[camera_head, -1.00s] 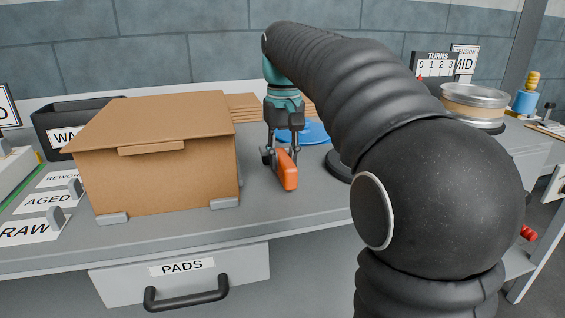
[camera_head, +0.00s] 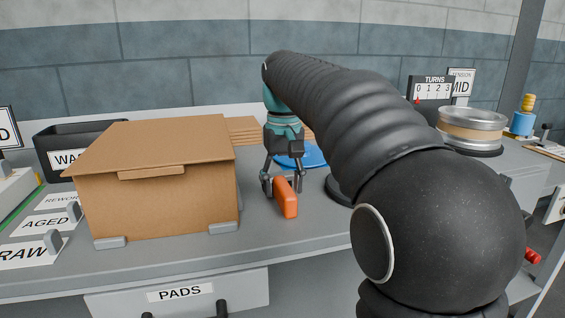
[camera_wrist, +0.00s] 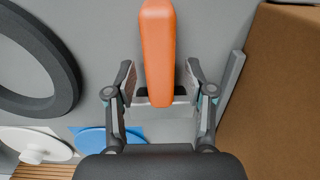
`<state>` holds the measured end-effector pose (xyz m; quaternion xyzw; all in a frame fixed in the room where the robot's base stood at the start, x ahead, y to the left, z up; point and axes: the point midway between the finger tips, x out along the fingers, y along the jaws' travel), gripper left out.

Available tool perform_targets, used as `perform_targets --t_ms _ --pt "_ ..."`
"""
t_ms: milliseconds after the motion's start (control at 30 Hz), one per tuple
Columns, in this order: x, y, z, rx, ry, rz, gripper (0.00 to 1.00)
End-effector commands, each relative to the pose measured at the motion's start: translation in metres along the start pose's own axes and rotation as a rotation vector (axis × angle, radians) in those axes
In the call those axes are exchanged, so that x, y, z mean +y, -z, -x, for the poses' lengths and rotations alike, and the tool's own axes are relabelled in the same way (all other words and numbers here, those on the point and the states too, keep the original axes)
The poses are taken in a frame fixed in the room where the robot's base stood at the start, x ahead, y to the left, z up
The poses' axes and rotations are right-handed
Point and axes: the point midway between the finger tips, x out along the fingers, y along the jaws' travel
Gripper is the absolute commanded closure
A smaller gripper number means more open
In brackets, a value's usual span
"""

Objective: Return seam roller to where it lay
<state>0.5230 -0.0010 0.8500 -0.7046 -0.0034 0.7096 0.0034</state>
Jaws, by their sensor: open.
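The seam roller is probably the orange-handled tool (camera_head: 285,198) on the grey bench, right of the cardboard box; only its orange part shows clearly. In the wrist view the orange piece (camera_wrist: 158,50) runs from the top edge down between my fingers. My gripper (camera_head: 283,183) is just above the bench at the orange piece's far end. In the wrist view my gripper (camera_wrist: 160,85) is open, with a gap on each side of the orange piece. I cannot tell whether the orange piece rests fully on the bench.
The cardboard box (camera_head: 155,200) stands close on the left. A dark ring (camera_wrist: 68,75) and a blue disc (camera_wrist: 95,141) lie nearby. A black waste bin (camera_head: 50,140) is at the back left. A PADS drawer (camera_head: 180,305) is below. The bench front is clear.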

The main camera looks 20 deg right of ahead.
Motion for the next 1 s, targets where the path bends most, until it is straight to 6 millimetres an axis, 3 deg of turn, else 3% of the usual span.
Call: perform_targets --t_ms 367,533,733,1000 --pt "0.0 0.001 0.072 0.003 0.0 0.0 0.46" --pt "0.0 0.001 0.094 0.002 0.0 0.0 0.46" --pt "0.0 0.001 0.111 0.001 0.0 0.0 0.46" --pt "0.0 0.0 0.117 0.0 0.0 0.0 0.46"
